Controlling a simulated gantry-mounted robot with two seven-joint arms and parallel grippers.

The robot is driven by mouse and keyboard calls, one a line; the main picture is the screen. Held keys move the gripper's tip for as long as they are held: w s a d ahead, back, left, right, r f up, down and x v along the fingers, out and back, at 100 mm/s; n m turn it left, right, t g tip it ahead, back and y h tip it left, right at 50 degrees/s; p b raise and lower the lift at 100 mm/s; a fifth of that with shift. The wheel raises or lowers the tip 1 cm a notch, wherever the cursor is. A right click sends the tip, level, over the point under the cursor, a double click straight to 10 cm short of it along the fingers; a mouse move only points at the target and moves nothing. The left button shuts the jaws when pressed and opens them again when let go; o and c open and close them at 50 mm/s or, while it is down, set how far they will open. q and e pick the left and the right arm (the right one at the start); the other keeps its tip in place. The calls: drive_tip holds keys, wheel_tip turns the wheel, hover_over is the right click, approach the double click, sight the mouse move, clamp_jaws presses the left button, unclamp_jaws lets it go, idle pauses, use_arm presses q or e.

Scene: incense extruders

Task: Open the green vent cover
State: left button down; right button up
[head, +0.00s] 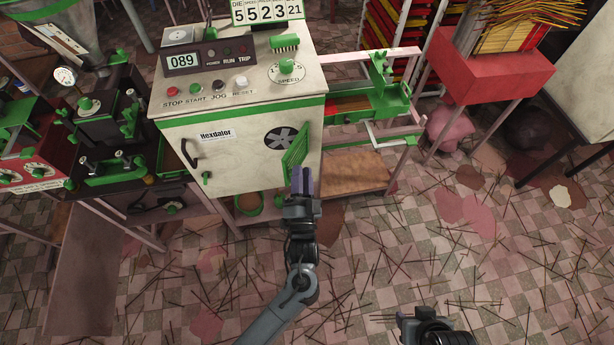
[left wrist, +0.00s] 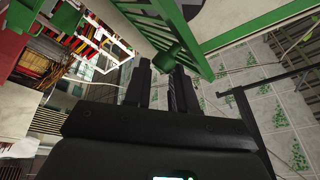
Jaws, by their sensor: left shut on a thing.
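The green vent cover (head: 296,153) is a slatted panel on the front of the cream cabinet (head: 225,155). It stands swung out at an angle, and the round dark fan vent (head: 281,139) shows uncovered to its left. In the left wrist view the cover (left wrist: 165,30) crosses the top, with a green knob (left wrist: 176,54) at its lower edge. My left gripper (head: 302,176) is at the cover's lower right, shut on the knob; its fingertips (left wrist: 163,70) partly hide the contact. My right gripper (head: 432,326) is at the bottom edge, away from the cabinet, its fingers unclear.
A dark door handle (head: 188,153) juts from the cabinet's left. Buttons and a dial (head: 287,68) are on its sloped top. A green-and-pink rack (head: 380,100) stands close on the right. The tiled floor (head: 400,250) in front is open, strewn with thin sticks.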

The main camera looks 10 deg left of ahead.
use_arm(q)
drive_tip(key=shift+a+f+g, duration=0.15)
drive_tip(key=shift+f, duration=0.4)
drive_tip(key=shift+a+f+g, duration=0.15)
drive_tip(key=shift+f, duration=0.35)
drive_tip(key=c, duration=1.3)
unclamp_jaws()
drive_tip(key=o, duration=0.3)
drive_tip(key=shift+w+r, duration=0.15)
drive_tip(key=shift+w, duration=0.2)
drive_tip(key=shift+s, duration=0.1)
drive_tip(key=p+v, duration=0.1)
drive_tip(key=v, duration=0.9)
drive_tip(key=shift+s+d+r, duration=0.15)
drive_tip(key=shift+s, duration=0.05)
